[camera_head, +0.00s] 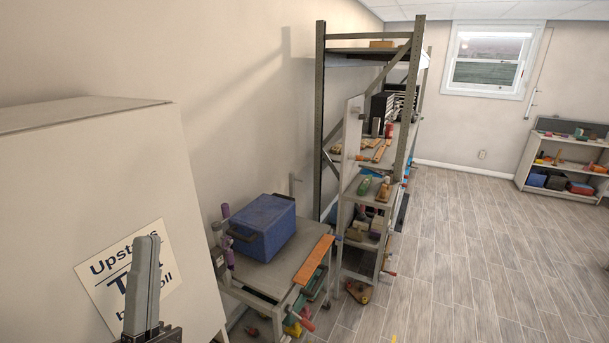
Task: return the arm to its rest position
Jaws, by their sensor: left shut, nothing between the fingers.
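My left gripper (145,285) is at the bottom left of the head view. Its fingers point up and are pressed together with nothing between them. It is seen in front of a large pale cabinet (150,155) and overlaps the cabinet's "Upstairs" sign (95,284). I cannot tell how far it is from the cabinet. My right gripper is not in view.
A small cart (284,285) carries a blue box (264,228) and an orange strip (314,260). Behind it stands a tall metal rack (319,120) with tools. A low shelf (524,160) is at the far right. The wooden floor (475,260) at right is clear.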

